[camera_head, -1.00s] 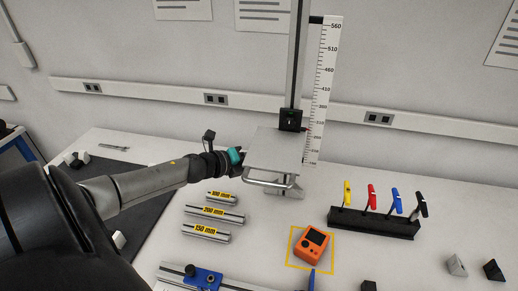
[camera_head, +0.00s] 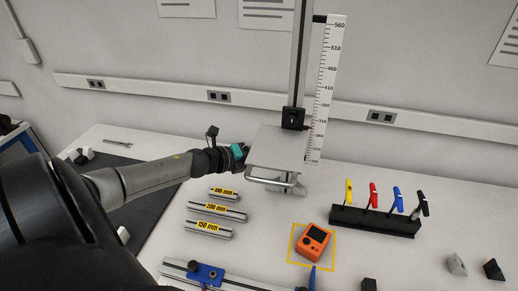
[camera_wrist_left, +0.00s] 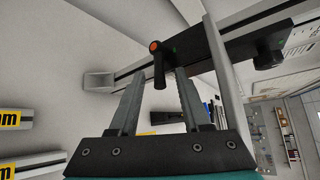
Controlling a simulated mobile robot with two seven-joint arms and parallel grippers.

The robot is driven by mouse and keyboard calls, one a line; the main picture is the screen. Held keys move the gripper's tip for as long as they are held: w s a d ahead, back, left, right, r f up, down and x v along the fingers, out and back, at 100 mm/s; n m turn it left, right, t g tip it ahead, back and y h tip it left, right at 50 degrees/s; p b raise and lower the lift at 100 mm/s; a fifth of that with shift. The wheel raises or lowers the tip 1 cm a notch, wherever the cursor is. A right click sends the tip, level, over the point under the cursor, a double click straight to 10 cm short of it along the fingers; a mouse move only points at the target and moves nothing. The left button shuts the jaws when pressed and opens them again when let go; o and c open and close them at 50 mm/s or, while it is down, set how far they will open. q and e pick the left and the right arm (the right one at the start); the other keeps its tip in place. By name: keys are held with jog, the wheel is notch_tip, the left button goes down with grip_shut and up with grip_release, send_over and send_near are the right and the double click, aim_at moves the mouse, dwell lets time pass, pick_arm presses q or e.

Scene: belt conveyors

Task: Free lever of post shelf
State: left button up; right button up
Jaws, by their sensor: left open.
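The post shelf is a grey metal plate (camera_head: 280,146) with a front bar handle, carried on a vertical post (camera_head: 303,60) by a black clamp block (camera_head: 293,118). My left gripper (camera_head: 246,156) is at the plate's left side, its fingertips hidden by the plate in the head view. In the left wrist view, my left gripper (camera_wrist_left: 160,76) is open. The black lever (camera_wrist_left: 159,68) with an orange round end hangs from the black clamp block (camera_wrist_left: 240,45), between the two fingertips. I cannot tell whether either finger touches it. My right gripper is not in view.
A ruler (camera_head: 326,90) stands right of the post. Labelled bars (camera_head: 215,211) lie on the table left of an orange device (camera_head: 314,240). A black rack (camera_head: 375,221) holds coloured-handled items. A blue clamp (camera_head: 205,274) sits on a front rail. Open table lies between.

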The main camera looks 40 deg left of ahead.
pick_arm(q)
jog(key=shift+s, duration=0.1)
jog(key=p+v, duration=0.2)
jog(key=v, duration=1.3)
dwell(0.7)
